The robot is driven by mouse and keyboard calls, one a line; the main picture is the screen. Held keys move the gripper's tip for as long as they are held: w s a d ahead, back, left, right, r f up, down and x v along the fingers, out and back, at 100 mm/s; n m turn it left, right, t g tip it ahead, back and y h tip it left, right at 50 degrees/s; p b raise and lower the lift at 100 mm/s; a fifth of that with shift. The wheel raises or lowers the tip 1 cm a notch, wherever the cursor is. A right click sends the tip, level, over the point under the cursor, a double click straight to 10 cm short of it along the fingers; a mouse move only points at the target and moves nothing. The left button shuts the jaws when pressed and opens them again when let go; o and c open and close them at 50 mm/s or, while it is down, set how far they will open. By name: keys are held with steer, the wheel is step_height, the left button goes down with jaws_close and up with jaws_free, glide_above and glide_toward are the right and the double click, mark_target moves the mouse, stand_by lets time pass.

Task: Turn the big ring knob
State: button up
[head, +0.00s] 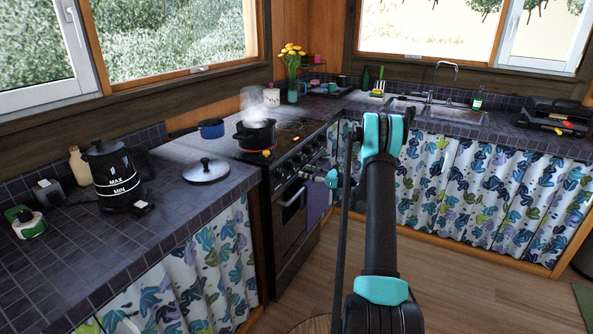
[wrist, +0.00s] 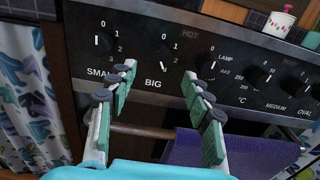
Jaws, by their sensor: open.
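The big ring knob (wrist: 165,54) is a dark round knob above the word BIG on the stove's black front panel. A white mark shows near its lower edge, and 0 is printed above it. My gripper (wrist: 158,73) is open, its two teal-padded fingers spread on either side of the knob in the wrist view. Nothing is between the pads; whether the tips reach the knob's depth is unclear. In the head view my gripper (head: 328,178) is in front of the stove (head: 289,205), and my arm hides part of that area.
The small ring knob (wrist: 104,43) is left of the big one; the oven knob (wrist: 211,66) and medium knob (wrist: 261,76) are to the right. A purple towel (wrist: 225,147) hangs on the oven rail (wrist: 150,133) below. A steaming pot (head: 256,136) stands on the stove.

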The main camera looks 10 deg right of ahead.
mark_target(294, 168)
steer(key=x, duration=0.5)
steer(key=shift+w+a, duration=0.25)
steer(key=shift+a, duration=0.1)
steer(key=c, duration=1.1)
